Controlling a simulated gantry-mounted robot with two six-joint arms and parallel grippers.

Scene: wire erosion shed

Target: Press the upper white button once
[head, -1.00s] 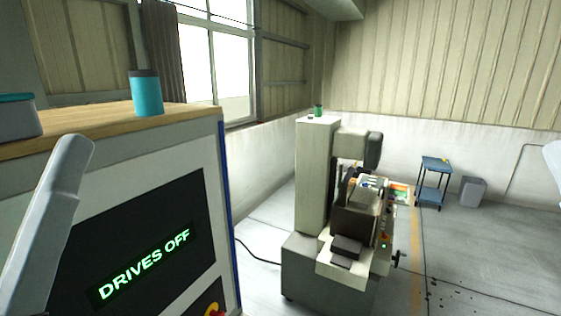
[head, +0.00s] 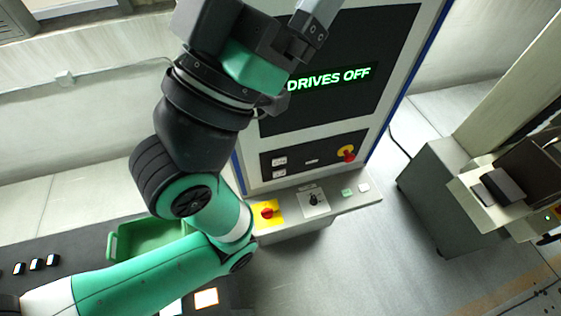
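Two small white buttons sit one above the other at the left of the cabinet's dark control strip. The upper white button (head: 279,161) is just above the lower white button (head: 279,174). My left gripper (head: 314,22) is at the top of the head view, in front of the dark screen and well above the buttons in the picture. Only part of its grey fingers shows, so I cannot tell if it is open or shut. It appears apart from the buttons. My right gripper is not in view.
The screen (head: 331,78) reads "DRIVES OFF". A red knob on yellow (head: 347,153) is on the strip's right. The ledge below carries a red switch on yellow (head: 267,212), a black dial (head: 313,199), and green and white squares. A green bin (head: 150,238) is behind my arm.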

